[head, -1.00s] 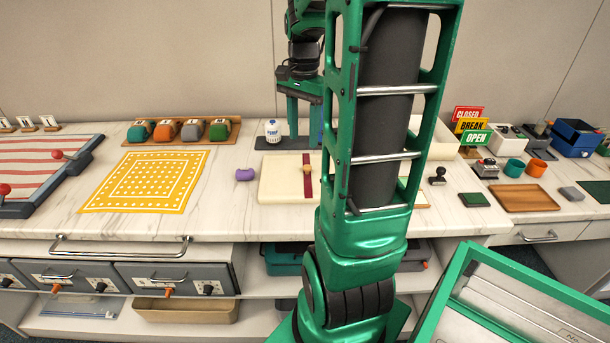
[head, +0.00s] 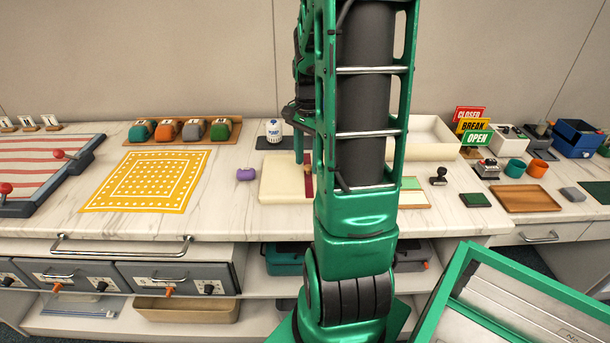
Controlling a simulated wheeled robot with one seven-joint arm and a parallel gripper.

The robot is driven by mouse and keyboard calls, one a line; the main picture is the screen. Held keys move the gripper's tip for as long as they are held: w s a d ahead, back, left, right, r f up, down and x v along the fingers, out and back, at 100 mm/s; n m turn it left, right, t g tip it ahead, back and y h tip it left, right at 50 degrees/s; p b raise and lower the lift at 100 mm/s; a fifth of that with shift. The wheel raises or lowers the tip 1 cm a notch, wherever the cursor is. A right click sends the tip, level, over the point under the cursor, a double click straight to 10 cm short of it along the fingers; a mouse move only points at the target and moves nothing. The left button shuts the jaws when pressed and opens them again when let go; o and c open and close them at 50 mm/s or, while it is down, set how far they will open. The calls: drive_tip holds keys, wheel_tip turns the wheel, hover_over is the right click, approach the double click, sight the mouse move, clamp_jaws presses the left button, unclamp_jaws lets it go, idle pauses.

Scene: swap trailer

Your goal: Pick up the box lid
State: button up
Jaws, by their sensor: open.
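The box lid (head: 280,181) is a flat cream slab with a dark red stripe, lying on the marble counter in the middle of the head view. Its round wooden knob is hidden now behind my gripper and arm. My gripper (head: 303,160) is open and low over the lid at the stripe, where the knob sits. Its fingers are mostly hidden by my arm, so I cannot tell whether they touch the knob. An open cream box (head: 432,151) stands behind my arm to the right.
A purple object (head: 246,174) lies just left of the lid. A white bottle (head: 273,131) stands behind it. A yellow patterned cloth (head: 147,181) lies further left. A stamp (head: 439,176), a green pad (head: 475,200) and a brown tray (head: 527,198) are to the right.

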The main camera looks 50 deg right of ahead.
drive_tip(key=shift+f, duration=0.55)
clamp_jaws()
drive_tip(key=shift+r, duration=0.15)
